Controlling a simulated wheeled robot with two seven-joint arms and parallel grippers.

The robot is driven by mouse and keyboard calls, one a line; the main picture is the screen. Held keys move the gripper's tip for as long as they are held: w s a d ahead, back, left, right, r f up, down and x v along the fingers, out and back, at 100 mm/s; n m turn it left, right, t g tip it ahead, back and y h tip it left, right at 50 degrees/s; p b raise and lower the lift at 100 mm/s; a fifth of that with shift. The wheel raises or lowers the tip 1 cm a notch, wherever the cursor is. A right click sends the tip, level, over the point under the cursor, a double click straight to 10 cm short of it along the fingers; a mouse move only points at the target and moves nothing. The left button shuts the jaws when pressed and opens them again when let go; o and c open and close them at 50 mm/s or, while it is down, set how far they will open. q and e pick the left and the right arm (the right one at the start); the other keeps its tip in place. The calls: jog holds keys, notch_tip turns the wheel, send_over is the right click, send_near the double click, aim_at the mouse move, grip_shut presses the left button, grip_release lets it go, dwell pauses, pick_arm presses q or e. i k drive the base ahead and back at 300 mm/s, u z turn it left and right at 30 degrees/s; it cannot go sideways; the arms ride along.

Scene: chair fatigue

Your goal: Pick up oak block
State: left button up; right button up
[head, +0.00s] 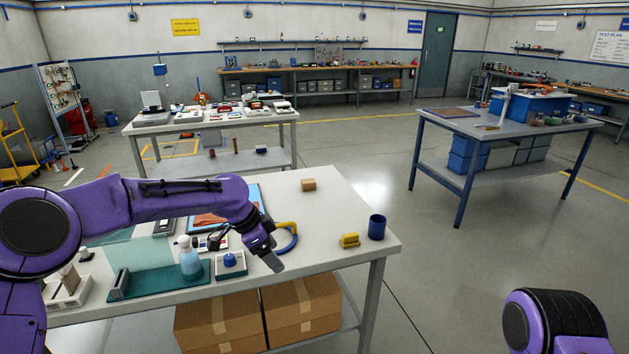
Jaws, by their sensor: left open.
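A small brown block (308,185), which looks like the oak block, lies near the far edge of the white table (335,215). My left gripper (274,262) hangs over the near part of the table, open, with its tip pointing down and to the right. It is nearer to me than the block and apart from it. A yellow and blue ring-like item (288,231) shows right beside the gripper; I cannot tell whether they touch. Of my right arm only a purple link shows at the bottom right; its gripper is out of the picture.
A yellow block-like item (349,240) and a blue cup (376,227) stand at the table's right end. Table surface around the brown block is clear. Cardboard boxes (302,308) sit below.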

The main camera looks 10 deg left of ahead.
aim_at(308, 183)
jog(key=u, duration=0.05)
jog(key=i, duration=1.8)
